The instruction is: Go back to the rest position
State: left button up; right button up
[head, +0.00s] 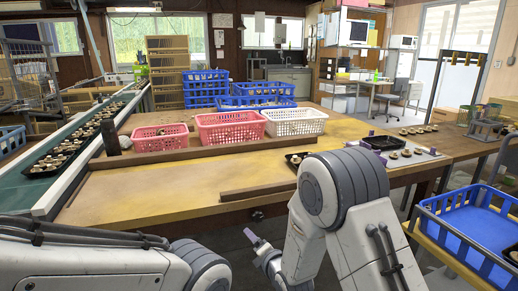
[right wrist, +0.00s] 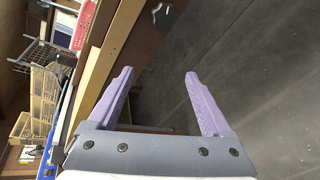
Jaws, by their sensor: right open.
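My right gripper (head: 252,238) hangs below the front edge of the table, in front of it, with a purple fingertip showing. In the right wrist view the right gripper (right wrist: 160,74) is open, its two purple fingers wide apart with nothing between them and grey floor beyond. My left arm comes in at the lower left of the head view, but its gripper is out of the picture. The wooden table (head: 150,190) has a clear stretch of yellow top nearest me.
Two pink baskets (head: 230,118) and a white basket (head: 295,113) stand at the table's back. A conveyor (head: 45,190) carries dark trays of mushrooms on the left. A black tray (head: 383,143) lies right, near loose mushrooms. A blue crate (head: 470,245) is at lower right.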

jog(key=s+d+r+m+g+h, duration=0.1)
jog(key=s+d+r+m+g, duration=0.2)
jog(key=s+m, duration=0.65)
jog(key=s+d+r+m+g+h+p, duration=0.15)
jog(key=s+r+m+g, duration=0.35)
jog(key=s, duration=1)
jog(key=s+d+r+m+g+h, duration=0.15)
jog(key=s+m+g, duration=0.4)
jog(key=s, duration=0.65)
notch_tip(320, 180, up, 24)
jog(key=p, duration=2.4)
jog(key=shift+w+a+m+p, duration=0.15)
jog(key=shift+a+m+p, duration=0.15)
jog(key=shift+a, duration=0.05)
